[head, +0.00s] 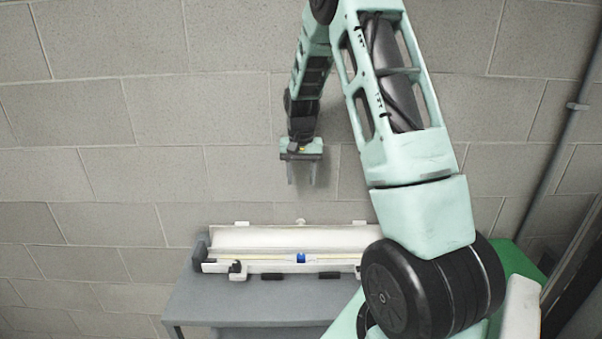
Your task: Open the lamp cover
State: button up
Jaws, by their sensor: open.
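A long white lamp housing (222,267) lies on the grey table. A thin yellowish strip and a small blue block (301,258) show along its inside. A long white panel, which looks like the lamp cover (290,238), stands along the back of the housing, seemingly tilted up towards the wall. A small white knob shows at the middle of its top edge. The right end of the lamp is hidden behind my arm. My gripper (301,182) hangs above the lamp, near its middle, fingers pointing down. It is open, empty and clear of the cover.
The grey table (215,302) stands near a block wall. Dark clips sit at the housing's front edge, with a black and white fitting (237,270) at the left. A pipe (562,150) runs down the wall at right. The air around my gripper is free.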

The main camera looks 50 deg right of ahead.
jog(key=shift+r, duration=1.3)
jog(key=s+a+n+y+b, duration=0.2)
jog(key=a+n, duration=0.6)
jog(key=a, duration=2.1)
jog(key=s+a+f+n+b, duration=0.1)
jog(key=s+a+n, duration=0.4)
jog(key=s+a, duration=0.3)
jog(key=s+a+f+n+h+b, duration=0.1)
jog(key=s+a+n, duration=0.4)
jog(key=s, duration=0.8)
jog(key=a, duration=0.3)
jog(key=shift+s+a+b, duration=0.15)
jog(key=shift+s+b, duration=0.15)
jog(key=shift+s, duration=0.05)
